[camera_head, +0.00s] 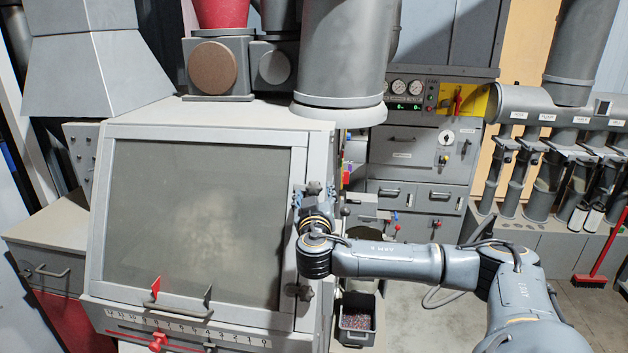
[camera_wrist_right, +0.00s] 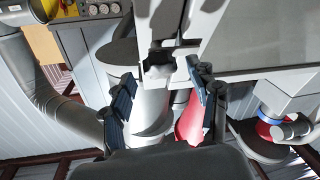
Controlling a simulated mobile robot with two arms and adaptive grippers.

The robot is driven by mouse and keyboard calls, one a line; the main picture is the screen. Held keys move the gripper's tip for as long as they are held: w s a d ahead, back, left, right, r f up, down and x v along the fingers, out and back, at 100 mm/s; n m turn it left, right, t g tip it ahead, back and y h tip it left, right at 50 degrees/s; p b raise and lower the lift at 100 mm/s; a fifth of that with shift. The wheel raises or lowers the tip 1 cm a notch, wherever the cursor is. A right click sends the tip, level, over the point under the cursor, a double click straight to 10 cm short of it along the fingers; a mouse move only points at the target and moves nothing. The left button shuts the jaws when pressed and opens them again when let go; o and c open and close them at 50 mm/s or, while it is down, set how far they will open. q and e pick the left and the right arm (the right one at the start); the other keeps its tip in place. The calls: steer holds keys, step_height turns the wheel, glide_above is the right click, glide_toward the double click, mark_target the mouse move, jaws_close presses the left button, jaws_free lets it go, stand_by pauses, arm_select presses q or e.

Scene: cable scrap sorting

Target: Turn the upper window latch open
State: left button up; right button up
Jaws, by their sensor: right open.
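The upper window latch (camera_head: 314,187) is a small grey piece on the right side of the window frame (camera_head: 300,160), partly hidden behind my right gripper in the head view. In the right wrist view the latch (camera_wrist_right: 157,70) shows as a dark grey block at the frame's edge, ahead of the fingers. My right gripper (camera_head: 315,193) is at the upper latch. In the right wrist view the gripper (camera_wrist_right: 162,70) is open, with one dark finger on each side of the latch; contact cannot be told. A lower latch (camera_head: 303,292) sits further down the same frame side. My left gripper is not in view.
The dusty window pane (camera_head: 195,220) fills the cabinet's front. A wide grey duct (camera_head: 345,50) stands above the cabinet. A bin of scraps (camera_head: 356,322) is below my right arm. A drawer cabinet with gauges (camera_head: 415,160) stands behind.

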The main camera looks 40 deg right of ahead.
mark_target(315, 187)
steer(key=shift+p+x, duration=0.35)
steer(key=shift+x, duration=0.7)
steer(key=shift+w+d+f, duration=0.1)
steer(key=shift+w+d, duration=0.1)
steer(key=shift+c, duration=0.3)
steer(key=c, duration=1.1)
